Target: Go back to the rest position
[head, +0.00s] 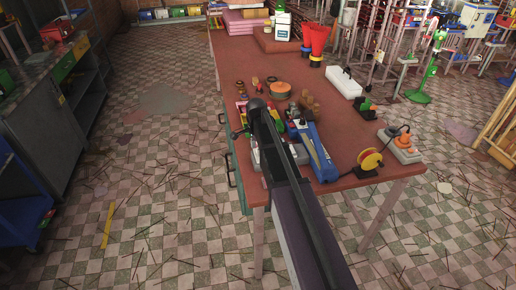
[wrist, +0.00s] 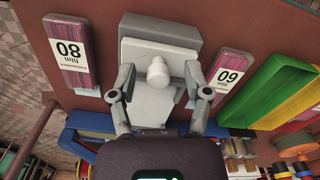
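My gripper (wrist: 160,78) is open in the wrist view, its two grey fingers spread left and right of a white knob (wrist: 157,70). Gaps show between each fingertip and the knob, and nothing is held. The knob sits on a pale grey block-like device (wrist: 165,45) on the red-brown table. In the head view my dark arm reaches over the front part of the table (head: 232,60), and it hides the gripper and most of what lies under it.
Pink boxes marked 80 (wrist: 72,50) and 60 (wrist: 228,75) flank the device. Green and yellow trays (wrist: 275,90) lie to the right. A blue tool (head: 317,152), a yellow spool (head: 370,160) and a white case (head: 343,82) stand on the table. The tiled floor to the left is mostly open.

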